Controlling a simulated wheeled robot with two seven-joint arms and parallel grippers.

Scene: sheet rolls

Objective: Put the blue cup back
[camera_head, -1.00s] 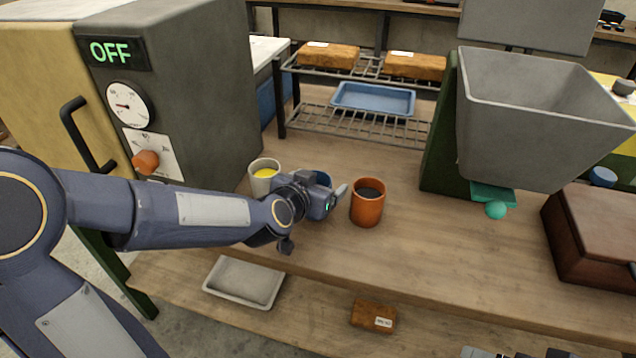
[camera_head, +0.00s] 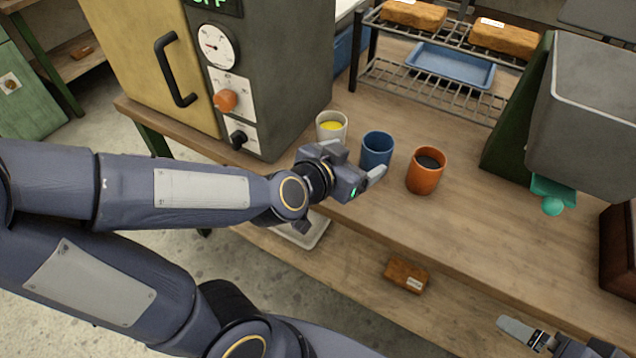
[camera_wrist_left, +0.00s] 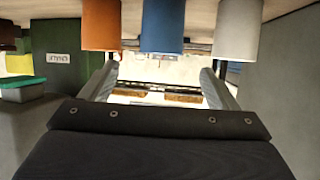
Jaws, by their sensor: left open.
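The blue cup (camera_head: 376,150) stands upright on the wooden bench between a pale cup with yellow contents (camera_head: 331,126) and an orange cup with dark contents (camera_head: 425,171). My left gripper (camera_head: 362,168) is open and empty, just in front of the blue cup and apart from it. In the left wrist view, which is upside down, the blue cup (camera_wrist_left: 162,25) is at the top middle, flanked by the orange cup (camera_wrist_left: 101,25) and the pale cup (camera_wrist_left: 238,30). My right gripper (camera_head: 545,338) shows only partly at the bottom right; its jaw state is unclear.
An oven-like machine (camera_head: 290,70) with a gauge and knobs stands left of the cups. A grey hopper (camera_head: 585,110) stands right. Bare bench lies right of the orange cup.

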